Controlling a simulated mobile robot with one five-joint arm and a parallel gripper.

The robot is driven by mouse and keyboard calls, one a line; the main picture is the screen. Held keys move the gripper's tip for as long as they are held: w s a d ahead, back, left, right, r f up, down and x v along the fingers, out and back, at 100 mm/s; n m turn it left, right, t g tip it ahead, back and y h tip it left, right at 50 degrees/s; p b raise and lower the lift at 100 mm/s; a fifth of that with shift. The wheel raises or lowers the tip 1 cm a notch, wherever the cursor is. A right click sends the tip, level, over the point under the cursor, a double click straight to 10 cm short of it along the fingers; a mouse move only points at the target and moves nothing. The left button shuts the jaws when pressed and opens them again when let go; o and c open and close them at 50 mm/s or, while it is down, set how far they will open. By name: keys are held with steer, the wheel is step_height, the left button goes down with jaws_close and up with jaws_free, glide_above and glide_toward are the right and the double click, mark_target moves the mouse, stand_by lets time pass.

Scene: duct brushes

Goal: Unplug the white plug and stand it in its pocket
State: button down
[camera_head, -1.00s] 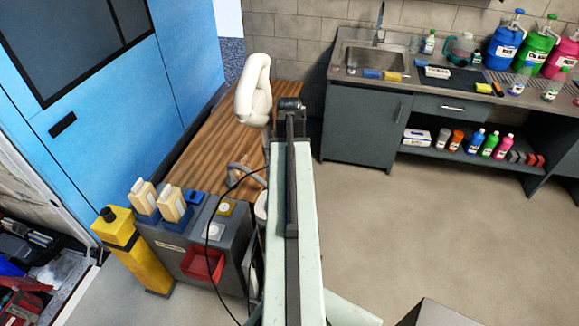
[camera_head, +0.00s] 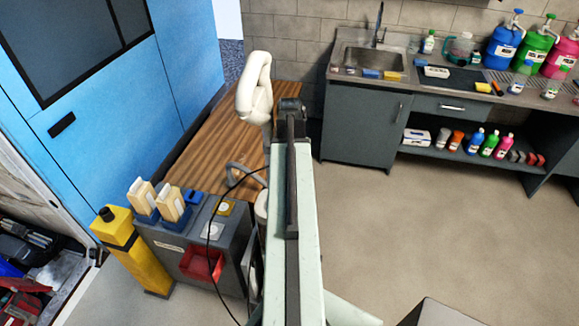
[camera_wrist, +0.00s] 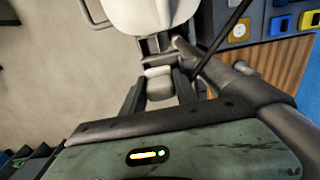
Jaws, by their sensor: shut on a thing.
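My gripper (camera_wrist: 160,92) shows in the wrist view, its dark fingers shut on a pale block that appears to be the white plug (camera_wrist: 159,84). Its far end and prongs are hidden. A black cable (camera_wrist: 222,40) runs past the fingers to the upper right; it also loops over the grey cabinet in the head view (camera_head: 209,240). The cabinet top (camera_head: 172,236) has a white round fitting (camera_head: 216,230), a yellow-framed fitting (camera_head: 226,208) and a blue fitting (camera_head: 194,196). In the head view my mint column hides the gripper's tips. I cannot tell which fitting is the plug's pocket.
Two cream blocks in blue holders (camera_head: 172,205) stand on the cabinet, with a red bin (camera_head: 201,265) on its front. A yellow post (camera_head: 133,250) stands left. A white rounded body (camera_wrist: 150,14) is close beyond my fingers.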

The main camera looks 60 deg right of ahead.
steer(key=shift+a+f, duration=0.25)
steer(key=shift+a, duration=0.05)
steer(key=c, duration=0.9)
jaws_free()
steer(key=shift+o, duration=0.2)
steer(key=r+p, duration=0.8)
steer(key=p, duration=0.1)
steer(key=shift+d+r, duration=0.25)
steer(key=shift+r, duration=0.15)
step_height(320, 180, up, 4)
steer(key=p, duration=0.4)
steer(key=shift+s+r+p, duration=0.1)
steer(key=shift+r+p, duration=0.15)
steer(key=shift+p, duration=0.05)
steer(key=shift+r, duration=0.1)
